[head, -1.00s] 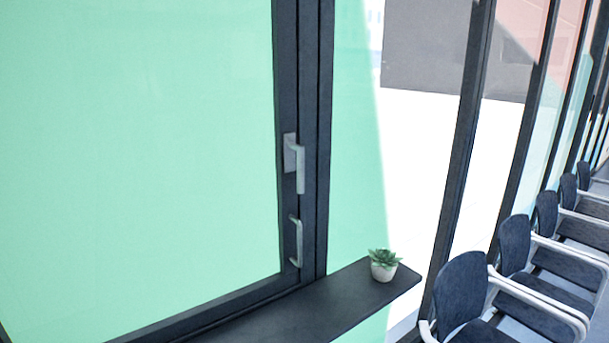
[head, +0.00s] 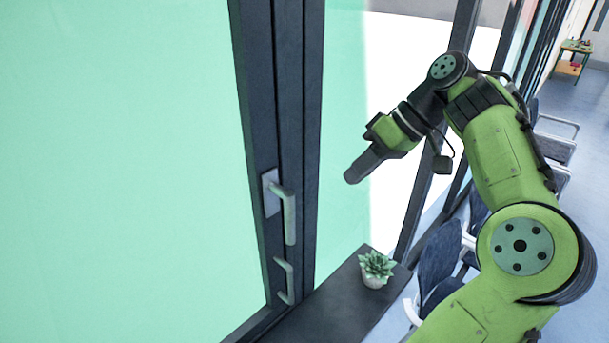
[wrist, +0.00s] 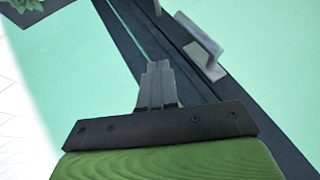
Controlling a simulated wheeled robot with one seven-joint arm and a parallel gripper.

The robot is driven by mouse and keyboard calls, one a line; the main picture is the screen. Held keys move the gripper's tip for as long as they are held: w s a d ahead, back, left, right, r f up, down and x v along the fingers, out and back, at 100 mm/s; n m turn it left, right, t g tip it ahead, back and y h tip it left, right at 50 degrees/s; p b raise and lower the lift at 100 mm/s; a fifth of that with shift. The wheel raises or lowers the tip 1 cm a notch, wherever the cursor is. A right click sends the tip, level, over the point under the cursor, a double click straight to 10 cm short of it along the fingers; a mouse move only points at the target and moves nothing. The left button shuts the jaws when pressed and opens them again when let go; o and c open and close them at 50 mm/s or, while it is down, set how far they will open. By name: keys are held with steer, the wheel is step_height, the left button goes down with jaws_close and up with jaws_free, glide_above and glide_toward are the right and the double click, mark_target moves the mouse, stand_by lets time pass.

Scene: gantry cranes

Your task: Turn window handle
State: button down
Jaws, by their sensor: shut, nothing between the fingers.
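The window handle (head: 288,212) is a grey lever on a plate on the dark window frame, its grip hanging down. In the wrist view the handle (wrist: 203,45) stands out from the frame at the upper right. A fixed pull bar (head: 286,281) sits below it in the head view. My gripper (head: 351,178) is to the right of the handle and a little higher in the head view, apart from it. In the wrist view my gripper (wrist: 158,68) points toward the frame, left of the handle. Its fingers are together and empty.
A potted succulent (head: 375,268) stands on the dark sill (head: 335,302) below my gripper. Blue chairs (head: 436,262) line the glass at the right. Green-tinted panes (head: 120,150) flank the dark frame (head: 284,110).

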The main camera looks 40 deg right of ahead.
steer(key=w+a+f+b, duration=0.2)
steer(key=w+a+f, duration=0.2)
steer(key=a+f, duration=0.3)
steer(key=shift+a+f, duration=0.4)
steer(key=shift+a, duration=0.15)
stand_by(0.3)
